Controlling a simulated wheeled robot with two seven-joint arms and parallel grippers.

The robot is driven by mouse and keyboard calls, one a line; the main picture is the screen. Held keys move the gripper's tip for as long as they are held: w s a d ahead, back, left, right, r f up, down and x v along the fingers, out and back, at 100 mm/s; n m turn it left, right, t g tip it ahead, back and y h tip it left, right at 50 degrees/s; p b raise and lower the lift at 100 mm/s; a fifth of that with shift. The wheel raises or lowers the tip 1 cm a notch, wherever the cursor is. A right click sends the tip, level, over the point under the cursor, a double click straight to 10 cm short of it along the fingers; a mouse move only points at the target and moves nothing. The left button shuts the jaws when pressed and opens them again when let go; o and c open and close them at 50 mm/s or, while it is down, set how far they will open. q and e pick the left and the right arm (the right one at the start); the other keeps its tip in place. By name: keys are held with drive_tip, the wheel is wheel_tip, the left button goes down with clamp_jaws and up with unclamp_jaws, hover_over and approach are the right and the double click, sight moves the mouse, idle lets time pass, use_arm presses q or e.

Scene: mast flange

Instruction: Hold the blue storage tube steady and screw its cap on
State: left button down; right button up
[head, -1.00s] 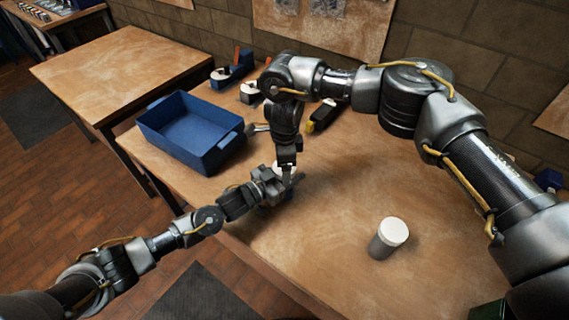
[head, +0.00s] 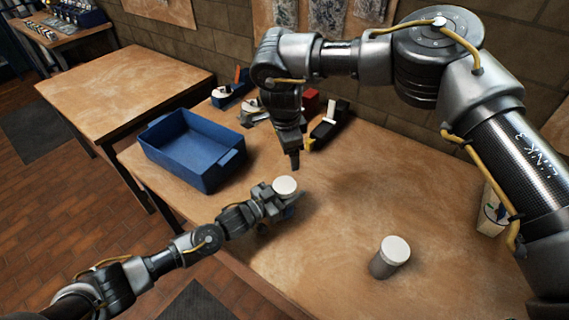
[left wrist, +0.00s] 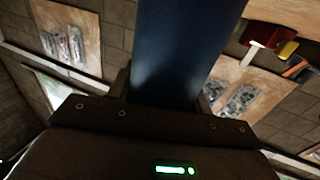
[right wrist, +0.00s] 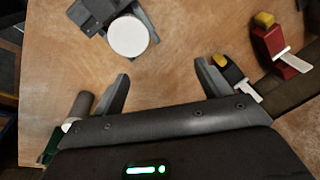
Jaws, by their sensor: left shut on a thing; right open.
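The blue storage tube (left wrist: 178,55) stands between the fingers of my left gripper (head: 272,200), which is shut on it above the table. In the head view most of the tube is hidden by the gripper and cap. The white cap (head: 285,185) sits on top of the tube and looks level; how tightly it sits I cannot tell. It also shows in the right wrist view (right wrist: 128,37). My right gripper (head: 294,163) is open and empty above and behind the cap, apart from it. Its spread fingers show in the right wrist view (right wrist: 162,85).
A grey jar with a white lid (head: 390,258) stands at the front right of the table (head: 340,215). A blue bin (head: 190,150) is at the back left. Red and black items (head: 328,122) stand along the back. The table's middle right is clear.

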sight(285, 185)
drive_tip(key=s+n, duration=0.1)
drive_tip(key=n, duration=0.1)
drive_tip(key=s+f+n+g, duration=0.1)
drive_tip(key=n, duration=0.1)
drive_tip(key=s+a+n, duration=0.1)
drive_tip(key=n, duration=0.1)
drive_tip(key=shift+s+f+n+g+y, duration=0.15)
drive_tip(key=shift+f+n+g+y, duration=0.1)
drive_tip(key=shift+n+g+y, duration=0.15)
drive_tip(key=shift+s+n, duration=0.1)
drive_tip(key=shift+n, duration=0.2)
drive_tip(key=shift+f, duration=4)
